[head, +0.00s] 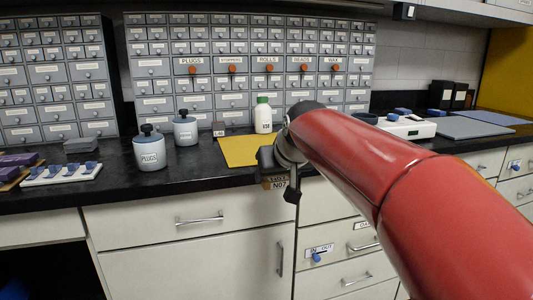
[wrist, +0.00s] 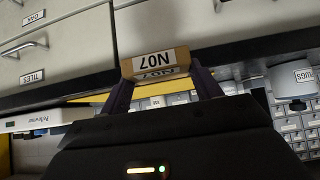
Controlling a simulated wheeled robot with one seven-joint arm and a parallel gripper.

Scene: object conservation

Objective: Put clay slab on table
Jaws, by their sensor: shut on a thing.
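The clay slab (head: 271,184), a tan block with a white "N07" label, is held in my gripper (head: 278,178) at the front edge of the black counter (head: 205,172). In the wrist view the slab (wrist: 155,62) sits between the two dark fingers of my gripper (wrist: 160,84), which are shut on it. Its label reads upside down there. In the head view the gripper partly hides the slab. The slab appears in front of the drawer fronts, about level with or just below the counter edge; I cannot tell its exact gap from the counter.
A yellow mat (head: 238,150) lies on the counter behind my gripper, with a white green-capped bottle (head: 263,117) behind it. Two lidded jars (head: 149,152) (head: 186,130) stand to the left. A white scale-like device (head: 402,127) is at right.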

